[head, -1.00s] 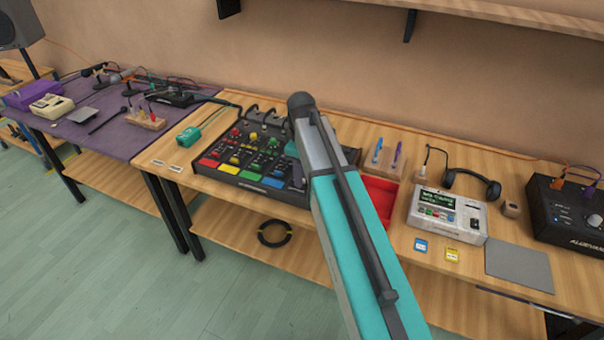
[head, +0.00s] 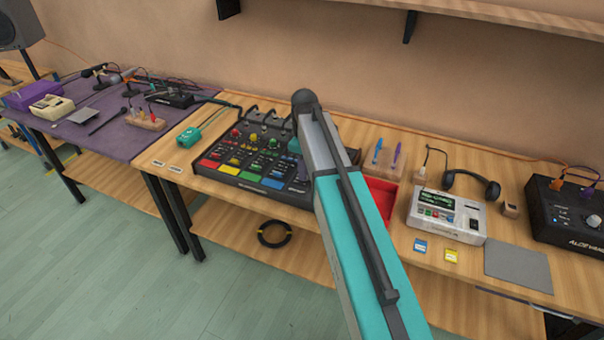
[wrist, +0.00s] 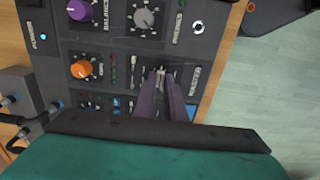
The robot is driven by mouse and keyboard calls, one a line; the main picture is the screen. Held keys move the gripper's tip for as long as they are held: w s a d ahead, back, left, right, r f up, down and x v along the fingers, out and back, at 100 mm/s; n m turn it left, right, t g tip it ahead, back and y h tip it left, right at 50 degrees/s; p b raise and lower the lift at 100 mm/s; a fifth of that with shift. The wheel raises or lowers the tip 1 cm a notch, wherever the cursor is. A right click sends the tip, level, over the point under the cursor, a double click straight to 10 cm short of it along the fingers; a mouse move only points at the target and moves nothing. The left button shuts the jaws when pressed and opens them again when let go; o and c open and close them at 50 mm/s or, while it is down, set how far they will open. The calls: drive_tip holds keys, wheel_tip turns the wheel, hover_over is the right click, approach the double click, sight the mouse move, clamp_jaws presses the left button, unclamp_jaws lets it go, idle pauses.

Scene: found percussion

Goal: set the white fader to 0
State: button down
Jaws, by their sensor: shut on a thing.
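The black mixer (head: 228,166) with coloured pads and knobs sits on the wooden bench in the head view. In the wrist view its panel (wrist: 118,66) fills the upper middle, with an orange knob, a purple knob and a grey knob. My gripper (wrist: 161,82) points down at the panel, beside the label at its right. Its dark purple fingers are shut on the white fader (wrist: 160,73), of which only a small pale bit shows between the tips. The fader's slot and scale are mostly hidden by the fingers. In the head view my arm hides the mixer's right part.
A red tray (head: 381,196) lies right of the mixer, partly behind my arm. A grey device (head: 446,213) with a screen and headphones (head: 472,183) stand further right. A teal box (head: 189,137) is left of the mixer. Cables run behind the mixer.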

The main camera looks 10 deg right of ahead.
drive_tip(key=shift+w+d, duration=0.45)
drive_tip(key=shift+w, duration=0.15)
drive_tip(key=shift+w+d, duration=0.4)
drive_tip(key=shift+w, duration=0.2)
drive_tip(key=c, duration=1.8)
unclamp_jaws()
drive_tip(key=shift+r, duration=0.15)
wheel_tip(320, 180, up, 14)
drive_tip(key=shift+s+f+b, duration=0.1)
drive_tip(key=shift+f+b, duration=0.1)
drive_tip(key=shift+b, duration=0.8)
